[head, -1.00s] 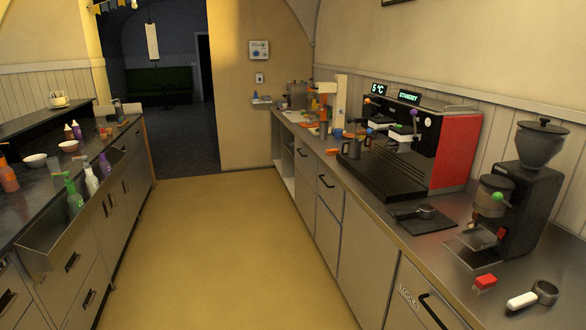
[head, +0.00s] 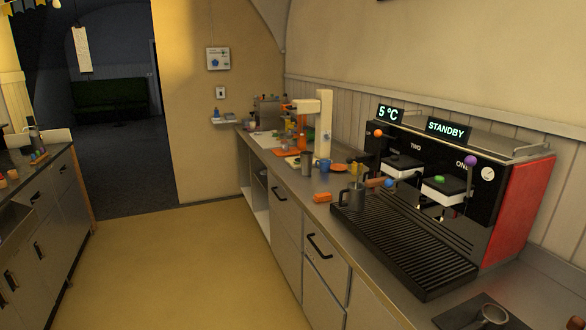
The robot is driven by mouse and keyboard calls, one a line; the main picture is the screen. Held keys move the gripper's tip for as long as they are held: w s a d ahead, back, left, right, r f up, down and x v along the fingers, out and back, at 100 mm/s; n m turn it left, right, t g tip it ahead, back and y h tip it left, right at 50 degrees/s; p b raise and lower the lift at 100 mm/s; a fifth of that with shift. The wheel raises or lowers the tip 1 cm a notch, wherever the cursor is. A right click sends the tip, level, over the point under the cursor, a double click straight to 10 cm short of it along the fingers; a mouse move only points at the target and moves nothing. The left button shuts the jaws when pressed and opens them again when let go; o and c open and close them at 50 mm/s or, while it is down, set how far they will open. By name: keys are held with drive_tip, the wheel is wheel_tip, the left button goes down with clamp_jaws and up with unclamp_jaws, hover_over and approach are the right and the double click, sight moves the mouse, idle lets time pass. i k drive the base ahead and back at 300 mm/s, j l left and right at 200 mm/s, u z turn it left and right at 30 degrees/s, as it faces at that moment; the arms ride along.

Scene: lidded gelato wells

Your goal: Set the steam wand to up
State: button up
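The espresso machine (head: 508,215) stands on the right counter, with a black front, a red side and displays reading "5 °C" and "STANDBY". A purple ball (head: 470,160) tops a thin grey rod (head: 468,182) at its right end. An orange ball (head: 377,133) tops another short rod at its left end. A blue ball (head: 388,182) sits low near the left group. I cannot tell for sure which rod is the steam wand, or its angle. My gripper is not in view.
A dark metal jug (head: 357,198) stands by the black drip tray (head: 405,245). A portafilter (head: 492,315) lies at the lower right. The yellow floor (head: 180,275) between counters is clear.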

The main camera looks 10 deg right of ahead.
sight(365, 157)
drive_tip(key=i+z, duration=0.1)
drive_tip(key=i, duration=0.4)
drive_tip(key=i+j+z, duration=0.15)
drive_tip(key=i, duration=0.35)
drive_tip(key=i+j+z, duration=0.1)
drive_tip(key=i, duration=0.4)
